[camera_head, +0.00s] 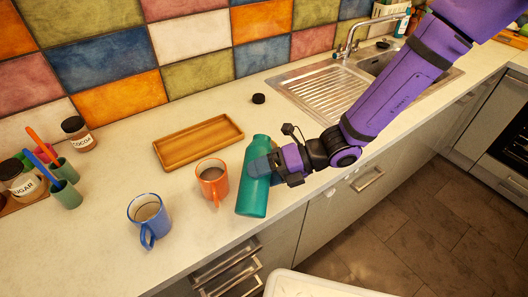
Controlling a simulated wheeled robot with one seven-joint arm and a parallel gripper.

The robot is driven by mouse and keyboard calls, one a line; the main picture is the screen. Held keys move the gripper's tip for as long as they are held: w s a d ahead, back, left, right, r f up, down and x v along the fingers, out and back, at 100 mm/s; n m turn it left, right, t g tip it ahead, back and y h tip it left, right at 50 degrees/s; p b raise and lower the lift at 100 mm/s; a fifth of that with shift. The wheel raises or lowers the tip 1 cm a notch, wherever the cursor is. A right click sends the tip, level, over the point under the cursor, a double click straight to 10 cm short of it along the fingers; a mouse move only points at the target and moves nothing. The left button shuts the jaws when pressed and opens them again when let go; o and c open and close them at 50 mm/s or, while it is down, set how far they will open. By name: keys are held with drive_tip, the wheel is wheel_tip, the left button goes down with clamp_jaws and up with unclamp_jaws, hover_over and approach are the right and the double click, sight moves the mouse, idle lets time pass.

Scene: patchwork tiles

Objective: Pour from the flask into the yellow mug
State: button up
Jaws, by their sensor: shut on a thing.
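The teal flask (253,196) is near the counter's front edge, roughly upright with a slight lean. My gripper (264,164) is shut on its upper middle part from the right. I cannot tell whether its base touches the counter. No mug in view looks clearly yellow. An orange mug (212,183) stands just left of the flask, upright, with something brown inside and its handle toward the front. A blue mug (148,216) stands further left, also with its handle toward the front; its contents are hard to tell.
A wooden tray (198,142) lies behind the mugs. A small black cap (258,98) lies near the sink (325,89). Sugar (22,181) and cocoa (78,134) jars and green cups (66,194) stand at the left. The counter right of the blue mug's front is clear.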

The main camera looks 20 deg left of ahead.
drive_tip(key=shift+r, duration=0.15)
drive_tip(key=shift+r+n+t, duration=0.1)
drive_tip(key=shift+n+t, duration=0.2)
drive_tip(key=shift+n, duration=0.1)
drive_tip(key=shift+w+f+n+t, duration=0.25)
drive_tip(key=shift+f+n+t, duration=0.15)
drive_tip(key=shift+n, duration=0.1)
drive_tip(key=shift+w+a+r+n+t+b, duration=0.1)
drive_tip(key=shift+w+r+n+t+b, duration=0.3)
drive_tip(key=shift+r+n+t, duration=0.45)
drive_tip(key=shift+s+n+t, duration=0.25)
drive_tip(key=shift+n+t, duration=0.2)
drive_tip(key=shift+n, duration=0.2)
drive_tip(key=shift+s+f+n+t+b, duration=0.25)
drive_tip(key=shift+f+n+t+b, duration=0.2)
drive_tip(key=shift+f+n+t, duration=0.25)
drive_tip(key=shift+s+f+n+t+y, duration=0.15)
drive_tip(key=shift+f+n+t, duration=0.05)
drive_tip(key=shift+n+t, duration=0.3)
drive_tip(key=shift+s+f+n+t+y, duration=0.1)
drive_tip(key=shift+f+n+t+y, duration=0.1)
drive_tip(key=shift+n+t, duration=0.3)
